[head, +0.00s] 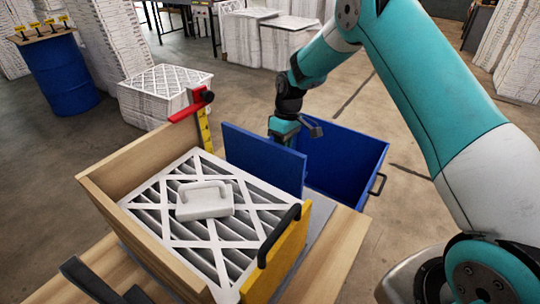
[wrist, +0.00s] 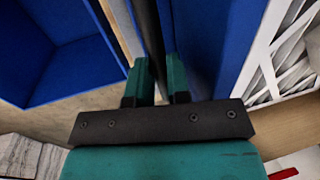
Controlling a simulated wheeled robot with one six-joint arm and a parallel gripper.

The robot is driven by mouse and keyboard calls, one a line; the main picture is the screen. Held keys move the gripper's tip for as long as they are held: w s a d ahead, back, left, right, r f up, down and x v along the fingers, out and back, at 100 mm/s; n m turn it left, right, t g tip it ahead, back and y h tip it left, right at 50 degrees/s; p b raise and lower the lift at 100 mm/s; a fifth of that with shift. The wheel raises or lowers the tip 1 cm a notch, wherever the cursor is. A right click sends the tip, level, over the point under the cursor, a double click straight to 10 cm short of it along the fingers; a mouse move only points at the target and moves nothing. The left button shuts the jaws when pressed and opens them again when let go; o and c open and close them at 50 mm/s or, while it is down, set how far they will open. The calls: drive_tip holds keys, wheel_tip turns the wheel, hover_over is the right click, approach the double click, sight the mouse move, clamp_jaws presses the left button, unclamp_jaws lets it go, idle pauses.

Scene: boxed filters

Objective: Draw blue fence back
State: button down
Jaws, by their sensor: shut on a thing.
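The blue fence (head: 258,160) is an upright panel along the right side of a wooden box (head: 112,208) that holds a white pleated filter (head: 165,228). In the wrist view the fence (wrist: 235,40) stands just right of my gripper (wrist: 161,82). My gripper is shut on a part of the fence, with a narrow dark strip showing between its fingers. In the head view my gripper (head: 284,130) is at the fence's far side, its fingertips hidden behind the panel.
An open blue bin (head: 350,160) with a dark handle stands right of the fence. A yellow panel (head: 276,258) with a black handle is at the box's near right. A white handled block (head: 205,205) lies on the filter. A red clamp (head: 190,106) is at the far corner.

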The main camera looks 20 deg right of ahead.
drive_tip(key=shift+w+d+r, duration=0.15)
drive_tip(key=shift+w+d, duration=0.25)
drive_tip(key=shift+d, duration=0.25)
drive_tip(key=c, duration=1.4)
unclamp_jaws()
drive_tip(key=shift+d, duration=0.1)
drive_tip(key=shift+a, duration=0.3)
drive_tip(key=d+r, duration=0.1)
drive_tip(key=r, duration=0.4)
drive_tip(key=w+d+r+b, duration=0.1)
drive_tip(key=r, duration=0.5)
drive_tip(key=w+r+b, duration=0.1)
drive_tip(key=r, duration=0.5)
drive_tip(key=shift+d, duration=0.4)
drive_tip(key=shift+s, duration=0.1)
